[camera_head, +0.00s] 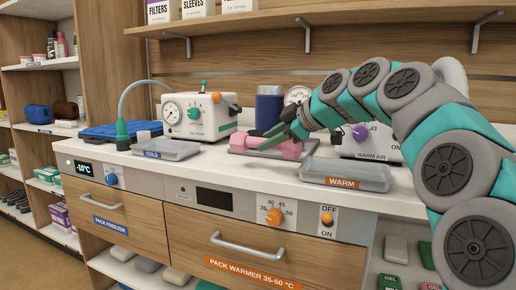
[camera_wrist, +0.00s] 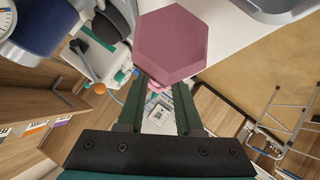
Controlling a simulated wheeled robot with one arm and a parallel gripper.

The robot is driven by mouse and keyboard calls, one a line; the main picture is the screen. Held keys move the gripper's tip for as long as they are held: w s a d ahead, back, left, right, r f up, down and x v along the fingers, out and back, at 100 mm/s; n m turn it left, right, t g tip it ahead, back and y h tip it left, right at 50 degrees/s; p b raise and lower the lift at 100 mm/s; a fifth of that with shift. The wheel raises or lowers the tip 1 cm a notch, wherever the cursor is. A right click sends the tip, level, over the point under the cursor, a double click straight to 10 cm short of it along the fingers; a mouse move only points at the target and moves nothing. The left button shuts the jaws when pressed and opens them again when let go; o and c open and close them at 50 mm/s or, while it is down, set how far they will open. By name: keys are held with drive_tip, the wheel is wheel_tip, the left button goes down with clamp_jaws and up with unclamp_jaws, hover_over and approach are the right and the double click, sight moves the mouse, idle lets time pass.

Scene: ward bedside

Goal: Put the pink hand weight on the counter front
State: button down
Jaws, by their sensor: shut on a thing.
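The pink hand weight (camera_head: 290,149) is at the grey tray on the counter in the head view. My gripper (camera_head: 283,131) comes down on it from above, its dark green fingers shut on its handle. In the wrist view the weight's hexagonal end (camera_wrist: 172,45) fills the top middle, just beyond my gripper's fingertips (camera_wrist: 155,88); that end hides most of the handle. I cannot tell whether the weight touches the tray. The white counter front (camera_head: 235,169) is bare between the two clear trays.
The grey tray (camera_head: 237,151) lies mid-counter. A clear COLD tray (camera_head: 180,151) stands left and a clear WARM tray (camera_head: 360,178) right, both near the front edge. A white gauge machine (camera_head: 200,116), a blue canister (camera_head: 269,106) and a WARM AIR unit (camera_head: 370,151) stand behind.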

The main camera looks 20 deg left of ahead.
drive_tip(key=shift+w+a+f+p, duration=0.1)
drive_tip(key=shift+w+a+p, duration=0.1)
drive_tip(key=shift+w+a, duration=0.65)
drive_tip(key=shift+w+a+f+p, duration=0.1)
drive_tip(key=shift+w+a+p, duration=0.1)
drive_tip(key=shift+w+a, duration=0.6)
drive_tip(key=shift+s+a+f, duration=0.1)
drive_tip(key=shift+a+f, duration=0.05)
drive_tip(key=shift+f, duration=0.75)
drive_tip(key=shift+s+a+f, duration=0.1)
drive_tip(key=shift+a+f, duration=0.05)
drive_tip(key=shift+f, duration=0.7)
drive_tip(key=c, duration=0.6)
unclamp_jaws()
drive_tip(key=shift+f, duration=0.15)
drive_tip(key=b+v, duration=0.1)
drive_tip(key=v, duration=1.1)
